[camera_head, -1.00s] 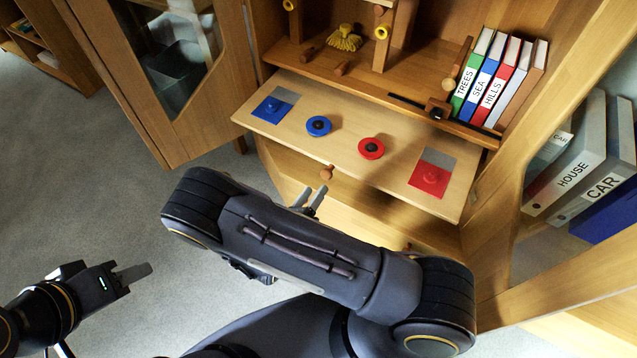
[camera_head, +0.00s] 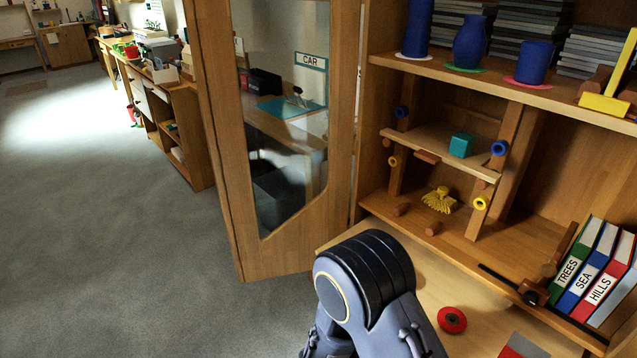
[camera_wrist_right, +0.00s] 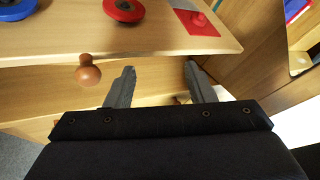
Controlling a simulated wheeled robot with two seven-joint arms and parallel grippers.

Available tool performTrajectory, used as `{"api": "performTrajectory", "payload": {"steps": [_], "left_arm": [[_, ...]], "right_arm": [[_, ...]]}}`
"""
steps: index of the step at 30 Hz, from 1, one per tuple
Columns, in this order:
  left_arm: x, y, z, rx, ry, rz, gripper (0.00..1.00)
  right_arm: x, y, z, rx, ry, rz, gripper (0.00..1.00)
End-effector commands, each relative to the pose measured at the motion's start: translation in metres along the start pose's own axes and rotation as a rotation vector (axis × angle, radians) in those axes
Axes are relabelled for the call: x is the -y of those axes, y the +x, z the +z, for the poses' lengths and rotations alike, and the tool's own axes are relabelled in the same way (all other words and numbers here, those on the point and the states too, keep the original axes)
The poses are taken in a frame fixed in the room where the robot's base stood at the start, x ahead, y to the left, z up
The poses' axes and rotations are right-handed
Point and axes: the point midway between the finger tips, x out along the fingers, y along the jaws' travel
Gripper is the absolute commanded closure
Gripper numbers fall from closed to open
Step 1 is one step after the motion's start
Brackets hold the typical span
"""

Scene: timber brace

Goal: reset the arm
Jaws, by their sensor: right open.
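My right arm (camera_head: 372,290) rises from the bottom of the head view, its dark elbow in front of the pulled-out wooden board. In the right wrist view my right gripper (camera_wrist_right: 160,82) has its two grey fingers apart with nothing between them. It is just below the board's front edge, to the right of a round wooden knob (camera_wrist_right: 88,72). My left gripper is out of the head view.
A red disc (camera_head: 452,319) lies on the board (camera_head: 420,275); a blue disc (camera_wrist_right: 18,10) shows in the wrist view. The glass cabinet door (camera_head: 275,130) stands open. Binders (camera_head: 597,272) stand at right. Open carpet (camera_head: 110,250) lies left.

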Motion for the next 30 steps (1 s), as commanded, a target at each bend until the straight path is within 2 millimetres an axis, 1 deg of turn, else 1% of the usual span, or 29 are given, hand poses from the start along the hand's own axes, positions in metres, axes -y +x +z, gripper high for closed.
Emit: {"api": "performTrajectory", "payload": {"steps": [1, 6, 11, 15, 21, 24, 30], "left_arm": [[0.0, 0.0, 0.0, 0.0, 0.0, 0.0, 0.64], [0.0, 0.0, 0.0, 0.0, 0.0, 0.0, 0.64], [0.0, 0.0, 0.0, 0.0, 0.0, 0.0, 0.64], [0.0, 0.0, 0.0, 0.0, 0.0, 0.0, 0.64], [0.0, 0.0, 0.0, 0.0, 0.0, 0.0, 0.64], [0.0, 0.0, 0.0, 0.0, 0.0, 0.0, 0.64], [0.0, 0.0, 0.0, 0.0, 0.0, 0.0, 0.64]], "right_arm": [[0.015, 0.004, 0.008, -0.114, 0.101, -0.045, 0.51], [0.063, 0.006, 0.02, -0.46, 0.434, -0.202, 0.51], [0.101, -0.004, 0.029, -0.761, 0.76, -0.349, 0.51], [0.129, -0.018, 0.038, -1.006, 1.052, -0.473, 0.51], [0.16, -0.041, 0.056, -1.325, 1.47, -0.634, 0.51], [0.171, -0.051, 0.066, -1.452, 1.643, -0.69, 0.51], [0.184, -0.066, 0.081, -1.633, 1.894, -0.758, 0.51]]}}
